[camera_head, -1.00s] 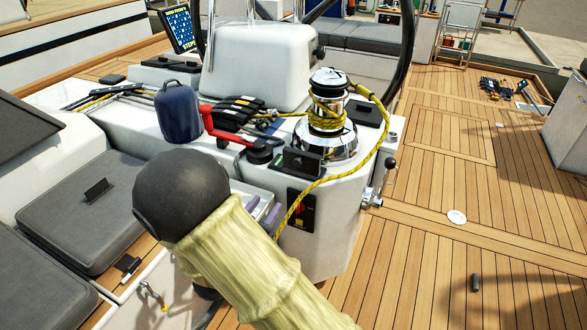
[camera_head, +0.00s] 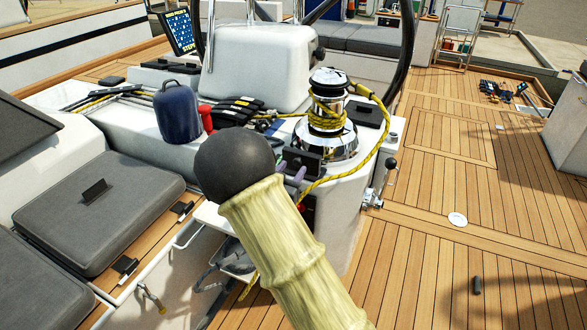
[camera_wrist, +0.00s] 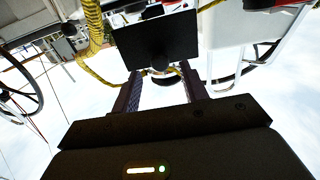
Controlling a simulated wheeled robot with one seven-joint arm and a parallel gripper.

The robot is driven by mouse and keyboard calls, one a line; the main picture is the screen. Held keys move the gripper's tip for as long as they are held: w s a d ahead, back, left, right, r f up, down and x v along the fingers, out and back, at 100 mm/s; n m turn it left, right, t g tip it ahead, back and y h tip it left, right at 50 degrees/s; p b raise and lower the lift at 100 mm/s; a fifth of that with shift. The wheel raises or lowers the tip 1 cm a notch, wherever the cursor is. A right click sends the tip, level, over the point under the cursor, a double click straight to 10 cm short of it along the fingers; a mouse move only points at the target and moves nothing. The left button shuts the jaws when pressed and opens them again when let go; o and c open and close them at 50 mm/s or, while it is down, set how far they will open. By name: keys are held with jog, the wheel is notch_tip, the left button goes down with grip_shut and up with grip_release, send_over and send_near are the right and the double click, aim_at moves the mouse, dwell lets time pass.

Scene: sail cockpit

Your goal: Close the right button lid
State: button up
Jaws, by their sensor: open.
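A small black button lid (camera_head: 304,160) stands raised at the front of the console, just before the chrome winch. In the wrist view a dark flat plate (camera_wrist: 155,38), which looks like this lid, is just beyond the fingertips, across the gap between them. My gripper (camera_head: 289,173) is open, with its purple-grey fingertips close to the lid in the head view. It also shows in the wrist view (camera_wrist: 160,80), with nothing visibly clamped. I cannot tell whether a finger touches the lid. My forearm hides most of the gripper and the console front.
The chrome winch (camera_head: 326,125) with yellow rope stands right behind the lid. A yellow rope (camera_head: 374,150) loops down its right side. A chrome lever (camera_head: 382,182) sticks out right. The wooden deck (camera_head: 450,170) is mostly clear.

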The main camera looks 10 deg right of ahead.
jog(key=shift+x, duration=1.1)
jog(key=shift+c, duration=0.4)
jog(key=shift+a, duration=0.1)
grip_shut()
jog(key=shift+r, duration=0.1)
